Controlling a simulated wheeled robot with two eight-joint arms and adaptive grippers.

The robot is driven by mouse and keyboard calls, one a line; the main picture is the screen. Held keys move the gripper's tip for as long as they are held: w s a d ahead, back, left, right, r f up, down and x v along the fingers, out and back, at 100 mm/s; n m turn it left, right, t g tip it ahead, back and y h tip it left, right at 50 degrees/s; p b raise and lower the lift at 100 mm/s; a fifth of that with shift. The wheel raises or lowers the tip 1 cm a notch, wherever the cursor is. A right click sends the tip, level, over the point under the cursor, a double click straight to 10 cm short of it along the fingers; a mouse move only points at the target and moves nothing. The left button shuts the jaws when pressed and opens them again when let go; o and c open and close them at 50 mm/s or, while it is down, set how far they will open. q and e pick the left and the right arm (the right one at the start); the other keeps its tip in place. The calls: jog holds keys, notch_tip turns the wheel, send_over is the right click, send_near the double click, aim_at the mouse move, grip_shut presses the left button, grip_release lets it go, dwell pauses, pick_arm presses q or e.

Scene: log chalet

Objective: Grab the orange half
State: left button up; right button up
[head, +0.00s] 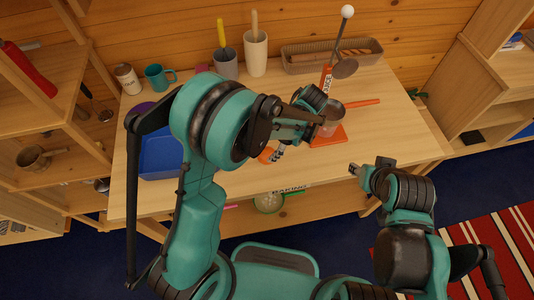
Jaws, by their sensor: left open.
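The orange half (265,156) is a small orange patch on the wooden table, partly hidden by my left arm and gripper. My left gripper (279,149) is open right beside it, at its right edge in the picture. I cannot tell whether the fingers touch it or surround it. My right gripper (371,166) is at the table's front edge, right of the orange half. Its fingers look apart and hold nothing visible.
A blue tray (160,155) lies at the left. Cups (255,54), a teal mug (158,77) and a bread basket (303,60) line the back. Free wood lies at the right (400,130).

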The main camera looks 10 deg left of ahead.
aim_at(267, 152)
pick_arm(q)
jog(key=x, duration=0.3)
jog(key=shift+w+d+b, duration=0.2)
jog(key=shift+d+b, duration=0.05)
jog(key=shift+b, duration=0.05)
jog(key=shift+a+f, duration=0.25)
jog(key=shift+f, duration=0.1)
jog(key=shift+s, duration=0.1)
jog(key=shift+c, duration=0.2)
jog(key=c, duration=1.2)
jog(key=shift+r, duration=0.1)
jog(key=shift+c, duration=0.2)
